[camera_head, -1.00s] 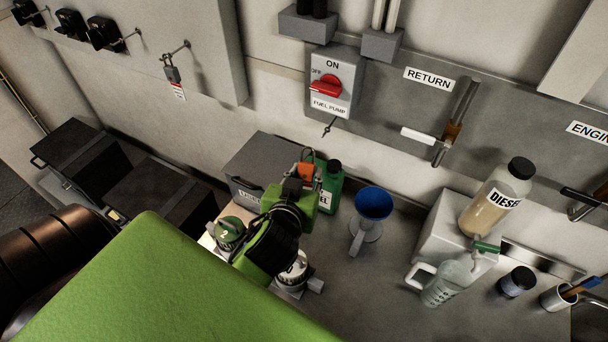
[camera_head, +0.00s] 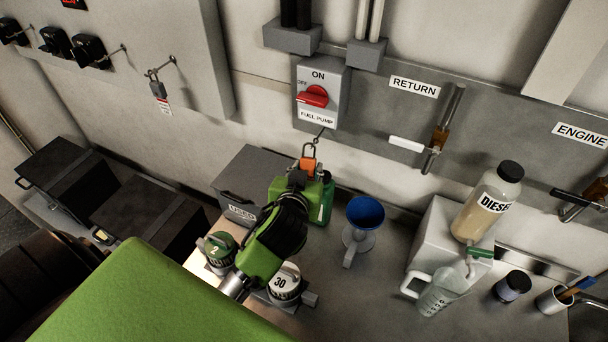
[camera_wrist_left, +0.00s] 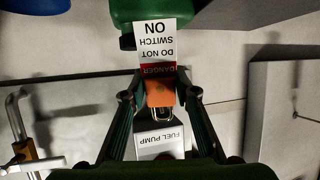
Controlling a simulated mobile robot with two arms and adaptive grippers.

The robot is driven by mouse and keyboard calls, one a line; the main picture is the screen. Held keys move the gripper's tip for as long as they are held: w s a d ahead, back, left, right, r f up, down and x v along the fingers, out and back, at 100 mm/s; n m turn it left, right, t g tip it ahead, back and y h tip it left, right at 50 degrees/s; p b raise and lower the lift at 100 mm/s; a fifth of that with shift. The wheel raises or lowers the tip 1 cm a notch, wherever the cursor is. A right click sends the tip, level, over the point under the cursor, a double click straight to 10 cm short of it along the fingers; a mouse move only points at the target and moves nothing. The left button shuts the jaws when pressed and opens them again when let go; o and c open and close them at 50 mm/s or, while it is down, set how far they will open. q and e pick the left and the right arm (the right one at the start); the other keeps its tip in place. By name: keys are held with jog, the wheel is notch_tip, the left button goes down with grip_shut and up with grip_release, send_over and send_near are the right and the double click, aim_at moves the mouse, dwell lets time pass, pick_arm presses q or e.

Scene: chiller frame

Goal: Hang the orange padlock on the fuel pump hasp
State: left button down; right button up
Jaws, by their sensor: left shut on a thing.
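The orange padlock (camera_head: 307,164) is held upright in my left gripper (camera_head: 300,179), with its metal shackle up. The left wrist view shows the orange body (camera_wrist_left: 161,94) between the two fingers, with a red and white danger tag (camera_wrist_left: 157,45) beside it. The grey fuel pump switch box (camera_head: 321,112) with its red knob is on the wall above. Its thin hasp (camera_head: 321,136) hangs below the box. The shackle appears just below the hasp in the head view; I cannot tell whether they touch. My right gripper is not in view.
A green bottle (camera_head: 325,205) and a grey box (camera_head: 240,178) stand behind my left gripper. A blue funnel (camera_head: 365,213), a jug (camera_head: 437,296) and a diesel bottle (camera_head: 485,215) are to the right. A return valve (camera_head: 437,140) is on the wall right of the switch box.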

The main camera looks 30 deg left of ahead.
pick_arm(q)
jog(key=shift+w, duration=0.6)
jog(key=shift+w+a+f, duration=0.1)
jog(key=shift+w+f, duration=0.3)
jog(key=shift+w, duration=0.05)
jog(key=shift+w+f, duration=0.1)
jog(key=c, duration=1.5)
grip_release()
jog(key=shift+f, duration=0.1)
